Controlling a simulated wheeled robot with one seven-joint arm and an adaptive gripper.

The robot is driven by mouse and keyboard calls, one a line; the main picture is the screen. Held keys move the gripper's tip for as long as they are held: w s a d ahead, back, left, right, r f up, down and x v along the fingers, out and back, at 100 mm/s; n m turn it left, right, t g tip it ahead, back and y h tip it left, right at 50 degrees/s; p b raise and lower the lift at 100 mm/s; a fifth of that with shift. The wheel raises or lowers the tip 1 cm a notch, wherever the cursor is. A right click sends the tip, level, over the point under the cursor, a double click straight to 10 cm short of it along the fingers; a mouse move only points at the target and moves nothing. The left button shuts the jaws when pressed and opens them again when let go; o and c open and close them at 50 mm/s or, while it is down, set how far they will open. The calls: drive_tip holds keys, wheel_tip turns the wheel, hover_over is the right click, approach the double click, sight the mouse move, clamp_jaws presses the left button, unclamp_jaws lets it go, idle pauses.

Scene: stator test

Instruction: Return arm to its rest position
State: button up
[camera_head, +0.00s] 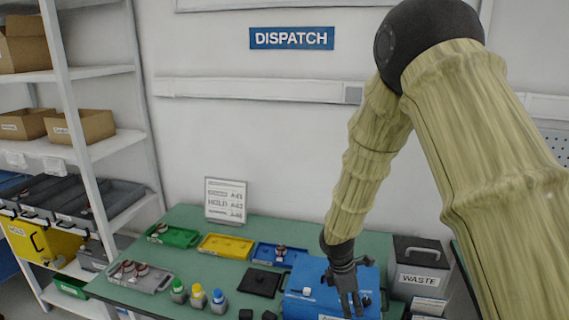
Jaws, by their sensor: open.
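My arm, in a ribbed yellowish cover with dark joints, comes in from the right and bends down over the green table (200,288). My gripper (352,308) is at its lower end, fingers pointing down and apart. It is in front of or just above a blue box-like unit (306,290) at the table's front right. Nothing shows between the fingers. The gripper hides part of the blue unit, and whether they touch cannot be told.
Green (173,236), yellow (225,246) and blue (266,254) trays line the back. A grey tray (138,278), several bottles (198,296) and a black plate (261,282) lie forward. A waste bin (421,269) stands right, shelves (92,75) left. Air above the table's left is free.

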drive_tip(key=s+a+f+m+y, duration=0.3)
drive_tip(key=s+f+m, duration=0.6)
drive_tip(key=s+f, duration=1.05)
drive_tip(key=s+d+f+m, duration=0.3)
drive_tip(key=s+m, duration=0.1)
drive_tip(key=s, duration=0.5)
drive_tip(key=s+d+f+m, duration=0.25)
drive_tip(key=s+m, duration=0.25)
drive_tip(key=s, duration=0.3)
wheel_tip(320, 180, down, 7)
drive_tip(key=b, duration=0.6)
drive_tip(key=shift+b, duration=0.3)
drive_tip(key=shift+s+a, duration=0.1)
